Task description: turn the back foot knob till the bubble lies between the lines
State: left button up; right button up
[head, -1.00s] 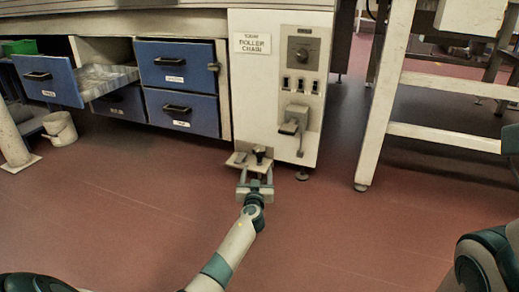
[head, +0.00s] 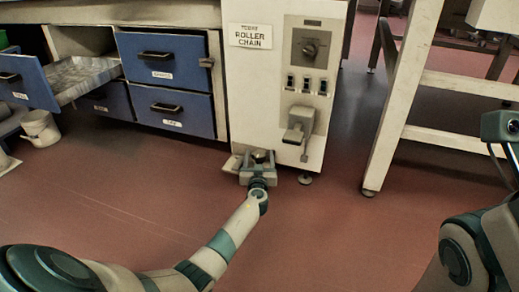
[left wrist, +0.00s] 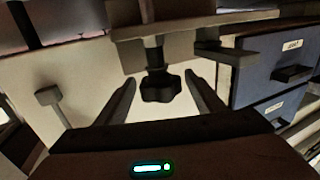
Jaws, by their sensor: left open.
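The foot knob (left wrist: 160,88) is dark and lobed, on a short stem by a pale plate (left wrist: 185,22), in the left wrist view. In the head view the plate (head: 231,163) juts out low at the front of the white cabinet, and the knob (head: 260,156) is partly hidden by my gripper. My left gripper (left wrist: 161,90) is open, with one finger on each side of the knob; I cannot tell whether they touch it. It also shows in the head view (head: 258,165). I cannot make out a bubble or lines. My right gripper is out of view.
Blue drawers (head: 165,62) are on the left, one pulled open. A white bucket (head: 40,128) and a pale frame leg (head: 392,130) flank clear red floor (head: 330,230).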

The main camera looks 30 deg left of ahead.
pick_arm(q)
jog(key=shift+w+a, duration=0.15)
jog(key=c, duration=1.1)
jog(key=shift+m+t+h+b, duration=0.3)
jog(key=shift+m+h, duration=0.1)
jog(key=shift+h, duration=0.1)
